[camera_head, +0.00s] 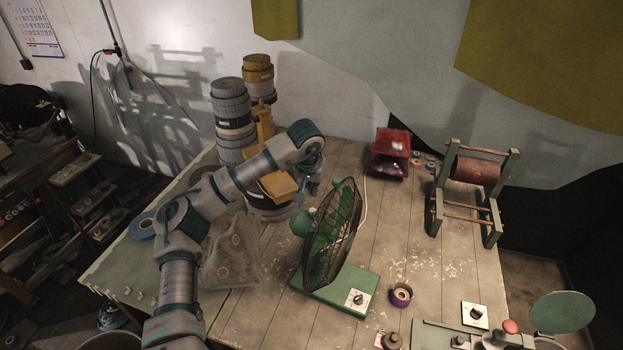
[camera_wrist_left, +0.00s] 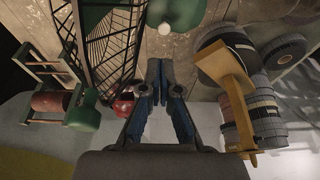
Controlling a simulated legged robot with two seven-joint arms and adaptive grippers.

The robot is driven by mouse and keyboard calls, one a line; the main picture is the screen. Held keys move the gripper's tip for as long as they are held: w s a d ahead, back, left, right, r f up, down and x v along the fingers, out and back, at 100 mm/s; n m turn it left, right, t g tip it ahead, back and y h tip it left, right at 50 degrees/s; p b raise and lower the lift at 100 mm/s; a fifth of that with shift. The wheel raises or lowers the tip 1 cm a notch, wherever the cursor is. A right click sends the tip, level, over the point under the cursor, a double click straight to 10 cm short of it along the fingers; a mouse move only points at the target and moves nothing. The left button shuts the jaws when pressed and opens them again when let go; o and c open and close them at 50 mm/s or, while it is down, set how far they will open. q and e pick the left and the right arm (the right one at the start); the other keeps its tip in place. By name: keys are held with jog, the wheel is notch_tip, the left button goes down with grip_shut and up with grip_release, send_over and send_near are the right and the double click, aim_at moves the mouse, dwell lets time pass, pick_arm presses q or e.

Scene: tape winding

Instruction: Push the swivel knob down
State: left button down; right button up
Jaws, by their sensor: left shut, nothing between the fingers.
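The green fan (camera_head: 330,235) stands on the table on a green base, its wire cage facing right. In the left wrist view, its green motor housing (camera_wrist_left: 180,12) is at the top edge. A small pale round knob (camera_wrist_left: 165,28) sits by the housing and looks like the swivel knob. My left gripper (camera_head: 312,188) is behind the fan cage, pointing down near the motor housing. In the left wrist view the gripper (camera_wrist_left: 160,68) is shut and empty, with its fingertips just below the knob, seemingly apart from it. My right gripper is not in view.
Stacked tape rolls (camera_head: 233,118) and a yellow holder (camera_head: 264,125) stand left of the gripper. A red object (camera_head: 390,152) and a winding frame (camera_head: 476,170) are at the back right. A purple roll (camera_head: 401,295) lies right of the fan base. The table between is mostly clear.

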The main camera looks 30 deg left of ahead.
aim_at(313, 211)
pick_arm(q)
jog(key=x, duration=0.3)
jog(key=p+x, duration=0.1)
jog(key=x, duration=0.2)
jog(key=shift+s+a+f, duration=0.15)
jog(key=shift+a+f, duration=0.05)
jog(key=shift+a, duration=0.05)
jog(key=shift+s+a+f, duration=0.1)
jog(key=shift+f, duration=0.5)
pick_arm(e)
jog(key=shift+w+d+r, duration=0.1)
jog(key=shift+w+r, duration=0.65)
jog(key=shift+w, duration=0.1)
pick_arm(q)
jog(key=shift+d, duration=0.25)
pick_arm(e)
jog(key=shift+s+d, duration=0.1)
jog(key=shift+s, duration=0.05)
pick_arm(q)
notch_tip(313, 211, down, 2)
jog(key=shift+f+b, duration=0.15)
jog(key=shift+b, duration=0.45)
jog(key=shift+s, duration=0.15)
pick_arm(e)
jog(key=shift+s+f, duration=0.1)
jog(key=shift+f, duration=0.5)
